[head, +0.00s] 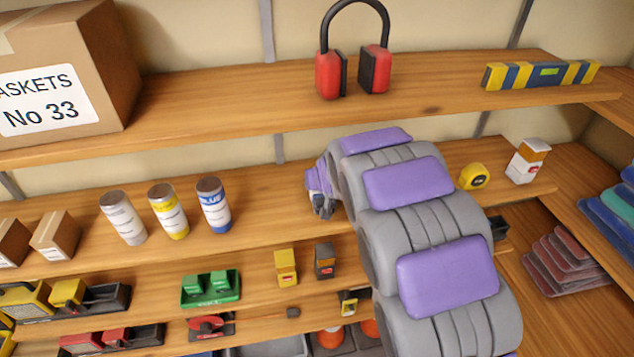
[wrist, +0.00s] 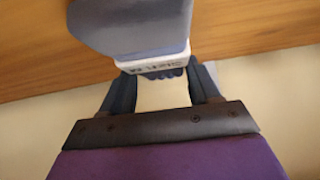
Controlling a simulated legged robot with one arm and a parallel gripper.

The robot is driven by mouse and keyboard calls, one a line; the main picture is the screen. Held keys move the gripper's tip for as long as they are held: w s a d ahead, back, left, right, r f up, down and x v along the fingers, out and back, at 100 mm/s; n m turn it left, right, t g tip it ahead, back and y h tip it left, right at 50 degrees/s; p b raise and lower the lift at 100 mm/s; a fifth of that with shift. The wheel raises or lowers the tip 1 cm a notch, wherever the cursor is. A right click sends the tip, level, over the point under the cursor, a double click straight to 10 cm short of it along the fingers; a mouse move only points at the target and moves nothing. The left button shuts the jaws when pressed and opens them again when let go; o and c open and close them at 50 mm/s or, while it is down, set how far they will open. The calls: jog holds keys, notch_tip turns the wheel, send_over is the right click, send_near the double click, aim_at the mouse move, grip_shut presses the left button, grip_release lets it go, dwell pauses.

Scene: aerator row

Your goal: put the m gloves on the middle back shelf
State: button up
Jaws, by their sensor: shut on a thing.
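In the wrist view my gripper (wrist: 163,88) is shut on the gloves (wrist: 130,28). They look blue-grey with a white cuff band carrying small dark print, too blurred to read. In the head view my gripper (head: 321,200) is at the far end of my arm, in front of the middle back shelf (head: 258,218), right of the cans. My arm hides most of the gripper, and I cannot make out the gloves there.
On the middle shelf stand a white can (head: 123,218), a yellow can (head: 168,211) and a blue can (head: 213,205). A tape measure (head: 474,176) and small box (head: 528,161) stand right. Red earmuffs (head: 331,74) sit on the upper shelf (head: 220,98).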

jog(key=o, duration=1)
jog(key=shift+d, duration=0.1)
jog(key=shift+c, duration=0.2)
jog(key=shift+o, duration=1.3)
jog(key=shift+a, duration=0.45)
jog(key=shift+a+f, duration=0.1)
jog(key=shift+a, duration=0.45)
jog(key=shift+d, duration=0.15)
jog(key=shift+s+d+r, duration=0.85)
jog(key=shift+s+r, duration=0.05)
jog(key=shift+r, duration=0.2)
jog(key=v, duration=0.5)
jog(key=a+p+v, duration=0.1)
jog(key=v, duration=0.2)
jog(key=shift+s+r, duration=0.15)
jog(key=shift+s+d+r, duration=0.25)
jog(key=shift+s+d, duration=0.05)
jog(key=shift+d, duration=0.2)
jog(key=s+d+m+g+h, duration=0.1)
jog(key=s+d+g, duration=0.2)
jog(key=s, duration=1)
jog(key=s+d+m+g+h, duration=0.1)
jog(key=s+d+g, duration=0.3)
jog(key=s, duration=1)
jog(key=s+d+m+g, duration=0.1)
jog(key=s+d+g, duration=0.2)
jog(key=s+d, duration=0.6)
jog(key=s, duration=0.5)
jog(key=shift+s+h, duration=0.2)
jog(key=shift+h, duration=0.2)
